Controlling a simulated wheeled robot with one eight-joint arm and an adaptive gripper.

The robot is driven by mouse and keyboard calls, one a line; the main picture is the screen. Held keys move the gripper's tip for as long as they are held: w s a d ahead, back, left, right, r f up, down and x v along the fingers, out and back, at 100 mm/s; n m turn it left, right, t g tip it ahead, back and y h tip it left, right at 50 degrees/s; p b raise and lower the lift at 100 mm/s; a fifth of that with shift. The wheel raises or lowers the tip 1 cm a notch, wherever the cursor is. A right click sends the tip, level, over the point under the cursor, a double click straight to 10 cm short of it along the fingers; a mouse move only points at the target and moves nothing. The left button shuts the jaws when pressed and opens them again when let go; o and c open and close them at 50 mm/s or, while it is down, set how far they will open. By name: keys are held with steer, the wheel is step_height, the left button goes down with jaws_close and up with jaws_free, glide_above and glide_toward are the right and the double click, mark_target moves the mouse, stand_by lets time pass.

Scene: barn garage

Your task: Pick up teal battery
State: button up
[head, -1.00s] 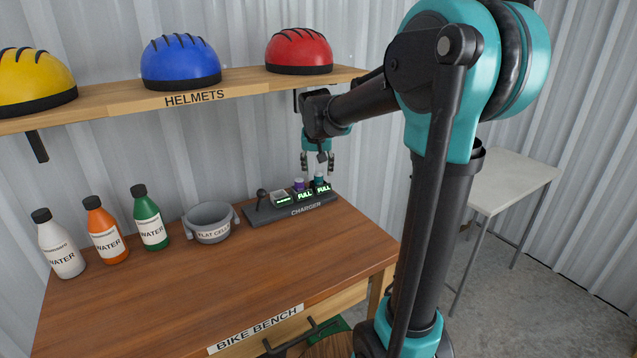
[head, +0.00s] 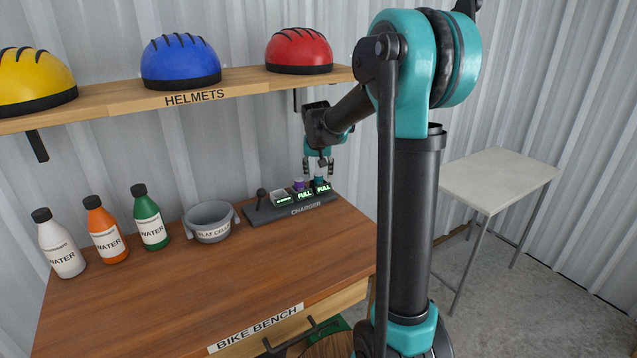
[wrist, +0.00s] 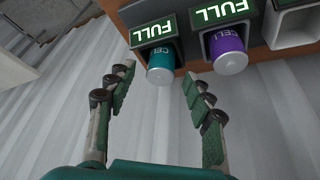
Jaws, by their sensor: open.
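The teal battery (wrist: 160,68) stands in a charger slot marked FULL, its end showing between my fingertips in the wrist view. In the head view the teal battery (head: 319,181) is at the charger's right end, partly hidden by my gripper. My gripper (head: 318,167) is just above it. In the wrist view my gripper (wrist: 158,82) is open, with a finger on either side of the battery's line and nothing held. The charger (head: 292,207) lies at the back right of the bench.
A purple battery (wrist: 228,52) sits in the neighbouring FULL slot, close beside. The third slot (wrist: 293,25) looks empty. A FLAT CELLS bowl (head: 211,226) stands left of the charger. A helmet shelf (head: 235,90) runs above. The bench front (head: 230,285) is clear.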

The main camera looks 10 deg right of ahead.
steer(key=shift+c, duration=0.2)
jaws_close()
steer(key=shift+r, duration=0.1)
